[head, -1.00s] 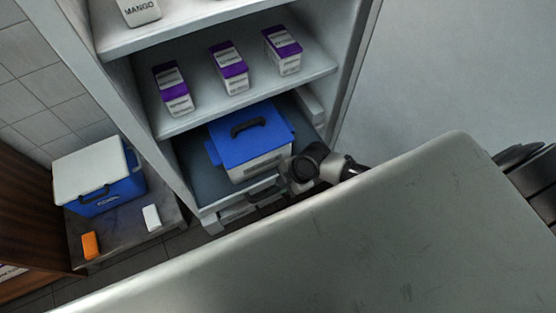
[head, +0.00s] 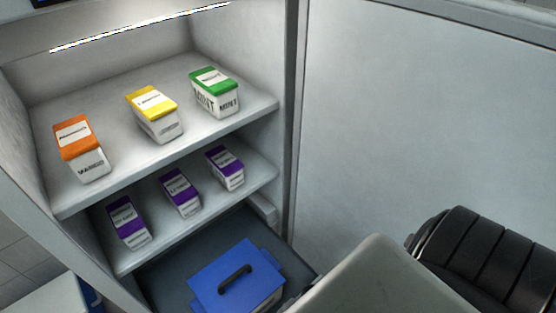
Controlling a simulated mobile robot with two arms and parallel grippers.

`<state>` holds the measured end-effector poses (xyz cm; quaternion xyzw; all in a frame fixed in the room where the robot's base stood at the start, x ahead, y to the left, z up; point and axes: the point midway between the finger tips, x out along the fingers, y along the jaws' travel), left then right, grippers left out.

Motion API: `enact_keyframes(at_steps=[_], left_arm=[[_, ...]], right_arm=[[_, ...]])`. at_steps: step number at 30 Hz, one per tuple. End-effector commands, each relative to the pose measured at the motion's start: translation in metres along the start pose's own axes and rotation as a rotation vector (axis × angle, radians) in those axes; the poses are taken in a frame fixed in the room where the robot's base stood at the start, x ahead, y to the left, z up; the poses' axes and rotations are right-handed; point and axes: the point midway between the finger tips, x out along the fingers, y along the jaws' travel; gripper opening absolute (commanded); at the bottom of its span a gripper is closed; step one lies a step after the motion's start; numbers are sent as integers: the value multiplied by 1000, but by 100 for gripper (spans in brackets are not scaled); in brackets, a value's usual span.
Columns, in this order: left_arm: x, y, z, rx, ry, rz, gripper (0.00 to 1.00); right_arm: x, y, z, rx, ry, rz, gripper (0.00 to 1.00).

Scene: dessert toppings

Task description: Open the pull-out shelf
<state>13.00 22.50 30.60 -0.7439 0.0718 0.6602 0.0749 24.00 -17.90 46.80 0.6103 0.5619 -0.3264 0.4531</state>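The pull-out shelf (head: 210,240) is the dark grey bottom level of the white cabinet in the head view. A blue-lidded box (head: 235,272) with a black handle stands on it. The shelf's right side shows past the lower end of the cabinet's right wall. Its front edge and handle are out of the picture or hidden behind a grey body part at the bottom, so I cannot tell how far out it is. Neither gripper is in view.
Three purple-lidded tubs (head: 178,190) stand on the middle shelf. Orange (head: 80,148), yellow (head: 155,113) and green-lidded (head: 214,92) tubs stand on the upper shelf. Part of a white-topped cooler (head: 50,297) shows at lower left.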

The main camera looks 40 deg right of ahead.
Motion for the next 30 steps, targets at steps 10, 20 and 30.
enact_keyframes(at_steps=[10,20,30], left_arm=[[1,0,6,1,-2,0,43],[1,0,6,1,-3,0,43],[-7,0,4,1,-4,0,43]], right_arm=[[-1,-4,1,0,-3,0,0],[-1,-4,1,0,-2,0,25],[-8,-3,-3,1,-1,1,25]])
